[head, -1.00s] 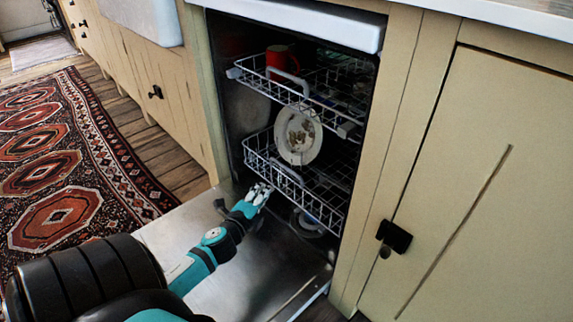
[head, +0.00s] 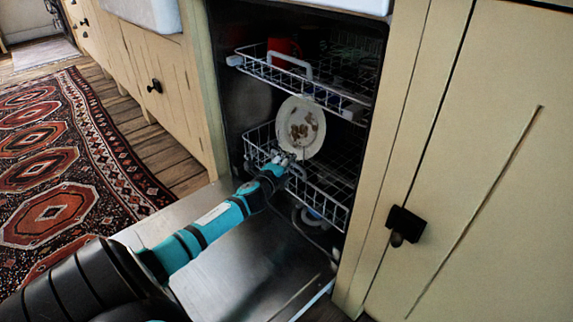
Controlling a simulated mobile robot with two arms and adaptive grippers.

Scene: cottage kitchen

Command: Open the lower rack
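The dishwasher's lower rack (head: 328,200) is a white wire basket inside the open machine. A dirty white plate (head: 301,126) with brown stains stands upright in it. My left gripper (head: 287,160) is at the front edge of the lower rack, just below the plate. Its fingers are small and partly hidden by the arm, so I cannot tell whether they are shut on the wire. My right gripper does not show.
The upper rack (head: 318,86) holds a red mug (head: 284,47) and other dishes. The open door (head: 240,265) lies flat beneath my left arm. Cabinets (head: 470,170) flank the machine; a patterned rug (head: 60,180) lies at left.

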